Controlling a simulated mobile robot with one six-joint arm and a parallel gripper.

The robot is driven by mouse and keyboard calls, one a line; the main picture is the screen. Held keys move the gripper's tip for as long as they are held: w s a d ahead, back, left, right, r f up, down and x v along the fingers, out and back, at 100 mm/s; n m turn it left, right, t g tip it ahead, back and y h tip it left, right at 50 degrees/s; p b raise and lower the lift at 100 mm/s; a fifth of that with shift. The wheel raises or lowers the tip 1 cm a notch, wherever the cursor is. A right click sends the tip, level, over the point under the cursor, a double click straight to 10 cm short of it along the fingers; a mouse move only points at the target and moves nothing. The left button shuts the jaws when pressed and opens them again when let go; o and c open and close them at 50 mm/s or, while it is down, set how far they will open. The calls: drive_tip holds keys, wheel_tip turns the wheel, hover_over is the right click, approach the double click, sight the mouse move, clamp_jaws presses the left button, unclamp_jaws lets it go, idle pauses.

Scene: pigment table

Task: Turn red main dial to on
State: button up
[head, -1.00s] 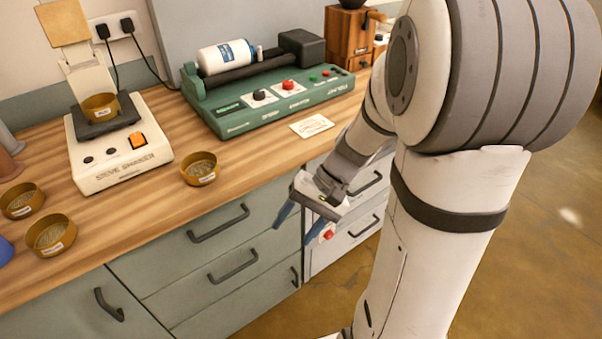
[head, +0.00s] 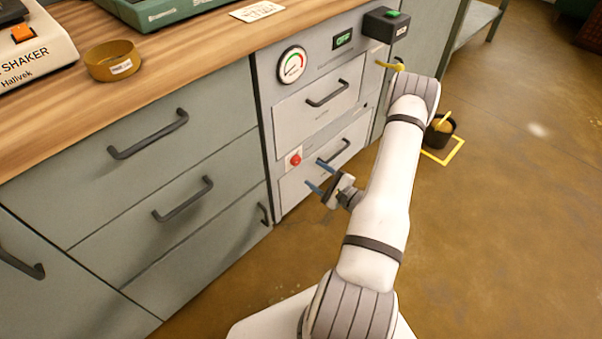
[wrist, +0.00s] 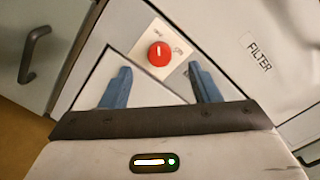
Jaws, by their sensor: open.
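Lettering on the plate is too small to read surely. My gripper (head: 314,175) is open and empty, its fingers pointing at the panel just right of the dial. In the wrist view my gripper (wrist: 160,80) has its fingers apart on either side, not touching the dial.
Drawer handles (head: 327,94) stick out from the cabinet front around the dial. A round gauge (head: 292,65) is above. A yellow lever (head: 389,65) and a black box with a green button (head: 385,24) are at upper right.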

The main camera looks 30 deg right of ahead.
sight(298, 162)
drive_tip(key=shift+h, duration=0.3)
drive_tip(key=x, duration=0.2)
drive_tip(key=b+x, duration=0.1)
drive_tip(key=x, duration=0.2)
drive_tip(key=f+b+x, duration=0.1)
drive_tip(key=x, duration=0.1)
drive_tip(key=shift+w+d, duration=0.15)
drive_tip(key=shift+w, duration=0.1)
drive_tip(key=shift+c, duration=0.4)
drive_tip(key=shift+m, duration=0.3)
drive_tip(key=c, duration=0.9)
